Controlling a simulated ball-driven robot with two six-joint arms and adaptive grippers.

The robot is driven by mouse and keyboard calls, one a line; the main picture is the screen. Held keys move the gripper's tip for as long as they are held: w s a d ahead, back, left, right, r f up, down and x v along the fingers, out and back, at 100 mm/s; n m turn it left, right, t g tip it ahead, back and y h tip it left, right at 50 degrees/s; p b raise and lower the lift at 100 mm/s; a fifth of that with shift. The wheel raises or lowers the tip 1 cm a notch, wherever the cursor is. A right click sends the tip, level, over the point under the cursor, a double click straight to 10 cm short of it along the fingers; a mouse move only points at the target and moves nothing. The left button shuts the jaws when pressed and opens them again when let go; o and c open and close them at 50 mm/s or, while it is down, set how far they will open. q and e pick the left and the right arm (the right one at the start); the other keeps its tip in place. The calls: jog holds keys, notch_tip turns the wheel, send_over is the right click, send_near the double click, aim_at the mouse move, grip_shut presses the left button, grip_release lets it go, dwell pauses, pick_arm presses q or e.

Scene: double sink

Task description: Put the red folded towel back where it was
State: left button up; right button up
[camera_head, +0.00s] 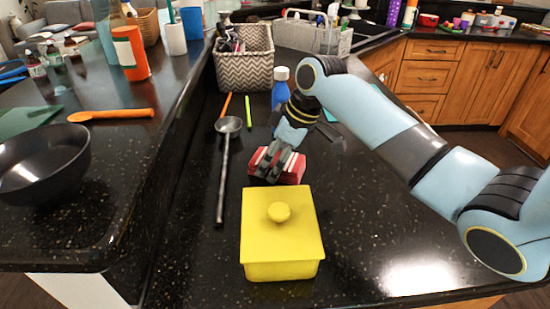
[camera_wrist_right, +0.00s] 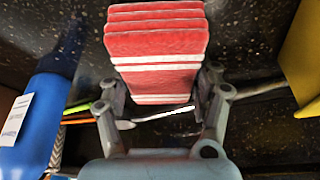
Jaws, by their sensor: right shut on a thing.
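The red folded towel (camera_head: 293,170) with white stripes is just behind the yellow lidded box (camera_head: 282,245) in the head view. My right gripper (camera_head: 272,160) is shut on it from above. In the right wrist view the towel (camera_wrist_right: 156,42) shows its stacked folds, with its striped end between the two fingers (camera_wrist_right: 163,88). I cannot tell whether the towel touches the black counter or is held slightly above it. The gripper covers part of the towel in the head view. My left gripper is not in view.
A ladle (camera_head: 223,165) lies left of the towel. A blue bottle (camera_head: 280,88) stands behind the gripper, near a grey-white patterned basket (camera_head: 244,62). A green pen (camera_head: 248,110) and an orange one (camera_head: 225,104) lie beyond the ladle. The counter right of the yellow box is clear.

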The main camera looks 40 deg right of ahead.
jog(key=o, duration=0.6)
jog(key=shift+c, duration=0.2)
jog(key=o, duration=0.5)
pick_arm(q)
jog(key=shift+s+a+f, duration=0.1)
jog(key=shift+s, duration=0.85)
pick_arm(e)
jog(key=shift+s+d+r, duration=0.1)
jog(key=shift+r, duration=0.35)
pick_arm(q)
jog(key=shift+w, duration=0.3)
pick_arm(e)
jog(key=v, duration=1.1)
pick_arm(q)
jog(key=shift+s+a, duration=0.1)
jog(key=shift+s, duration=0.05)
pick_arm(e)
jog(key=shift+s, duration=0.15)
